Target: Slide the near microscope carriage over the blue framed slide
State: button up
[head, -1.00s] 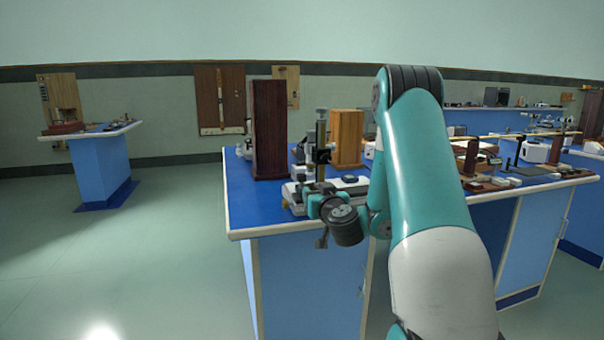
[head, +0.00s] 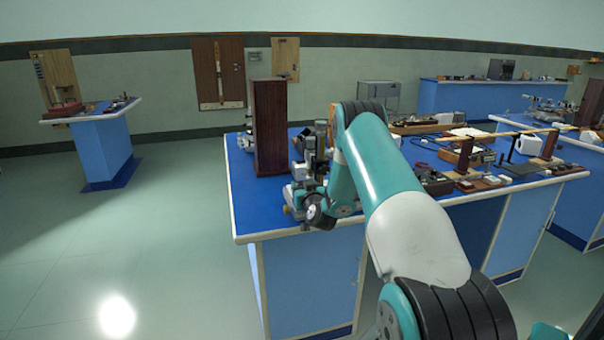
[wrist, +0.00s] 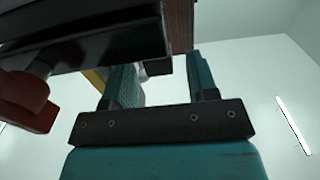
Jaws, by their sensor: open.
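The near microscope (head: 319,158), a grey and black upright on a pale base, stands by the front left edge of the blue bench. My arm partly covers it and its base. The blue framed slide cannot be made out; my arm covers the right part of the base. In the wrist view my gripper (wrist: 160,80) is open, with two teal fingers apart and pointing up. Nothing is clearly held between them. A dark bar (wrist: 90,38) with a red-brown knob (wrist: 22,105) is close at the upper left. I cannot tell whether a finger touches anything.
A tall dark wooden block (head: 270,128) stands just behind and left of the microscope. The blue bench top (head: 243,205) is bare at its front left corner. Other instruments, including a dark upright stand (head: 464,156), crowd the right side. The floor at left is clear.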

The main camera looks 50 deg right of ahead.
jog(key=shift+p+x, duration=0.35)
jog(key=shift+x, duration=0.75)
jog(key=shift+f, duration=0.1)
jog(key=shift+c, duration=0.4)
